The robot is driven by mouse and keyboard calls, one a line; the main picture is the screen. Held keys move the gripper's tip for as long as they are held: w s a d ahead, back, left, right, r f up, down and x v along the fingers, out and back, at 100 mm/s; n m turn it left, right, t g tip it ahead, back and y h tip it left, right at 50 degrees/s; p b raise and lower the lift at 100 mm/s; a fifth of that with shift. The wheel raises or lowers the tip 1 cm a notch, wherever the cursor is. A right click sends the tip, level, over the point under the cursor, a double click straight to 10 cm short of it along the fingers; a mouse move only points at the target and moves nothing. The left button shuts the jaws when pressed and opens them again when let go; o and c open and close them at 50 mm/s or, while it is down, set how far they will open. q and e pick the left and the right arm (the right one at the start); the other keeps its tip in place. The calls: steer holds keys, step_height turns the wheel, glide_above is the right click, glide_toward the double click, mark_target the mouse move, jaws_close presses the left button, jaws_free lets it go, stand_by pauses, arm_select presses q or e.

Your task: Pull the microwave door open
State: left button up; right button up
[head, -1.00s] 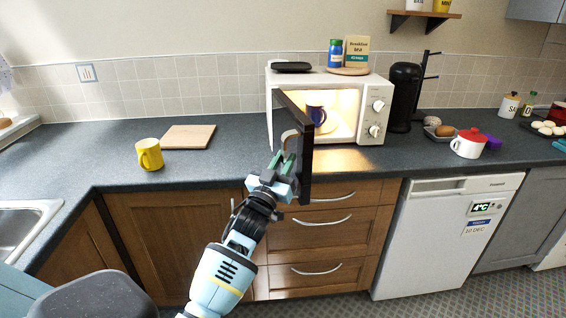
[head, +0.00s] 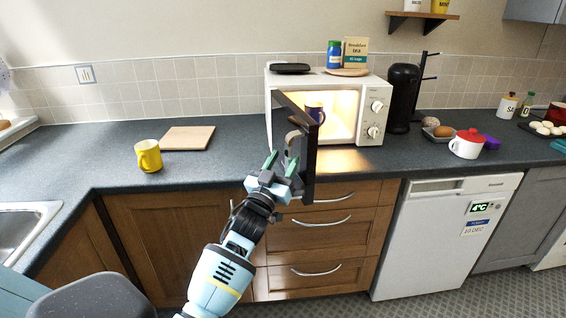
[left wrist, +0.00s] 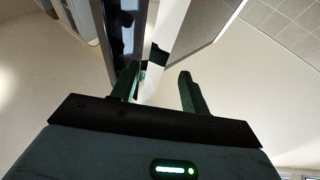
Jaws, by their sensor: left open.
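The white microwave (head: 378,92) stands on the counter, its lit inside showing. Its dark door (head: 309,150) stands wide open, swung out toward me from the left hinge side. A blue mug (head: 315,113) is inside, partly hidden by the door. The pale, curved door handle (head: 294,141) is on the door's left-facing side. My left gripper (head: 281,163) is open just below and in front of the handle, with its green fingers spread. In the left wrist view the gripper (left wrist: 160,88) is open, with a pale strip near its left finger; contact there is unclear. My right gripper is out of view.
A yellow mug (head: 149,155) and a wooden board (head: 188,138) are on the counter at left. The counter between board and door is clear.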

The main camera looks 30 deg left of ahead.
arm_select(q)
steer(key=v, duration=0.7)
steer(key=shift+s+b, duration=0.35)
steer(key=shift+b, duration=0.05)
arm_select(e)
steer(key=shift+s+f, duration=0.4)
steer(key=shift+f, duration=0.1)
arm_select(q)
steer(key=shift+d+f, duration=0.1)
steer(key=shift+f, duration=0.1)
